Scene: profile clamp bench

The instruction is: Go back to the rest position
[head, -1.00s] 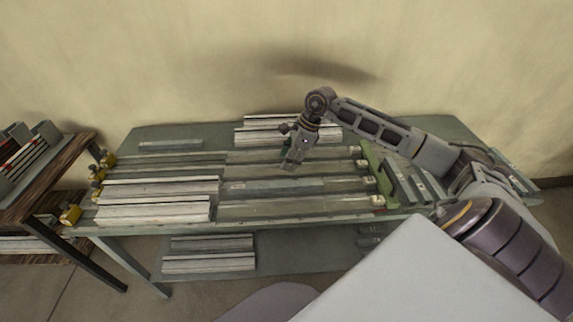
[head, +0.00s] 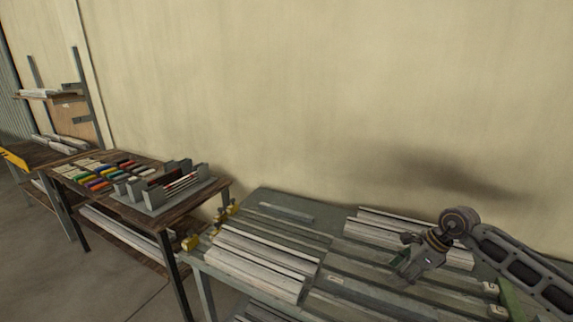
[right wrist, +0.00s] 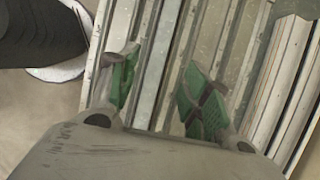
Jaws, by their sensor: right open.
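My right gripper (head: 409,268) hangs over the clamp bench (head: 262,205), its arm coming in from the right in the head view. In the right wrist view its two green-padded fingers (right wrist: 160,95) stand apart with nothing between them. Grey rails and profiles of the bench lie below them. White profile bundles (head: 262,262) rest on the bench's left half, and another bundle (head: 385,228) lies at the back behind the gripper. The height of the gripper above the bench is hard to judge. My left gripper is not in view.
A wooden table (head: 178,226) stands left of the bench, with coloured pieces (head: 100,172) and a grey slotted rack (head: 168,190) on it. Yellow clamp parts (head: 190,242) stick out at the bench's left end. A plain wall is behind. Open floor (head: 110,285) shows at front left.

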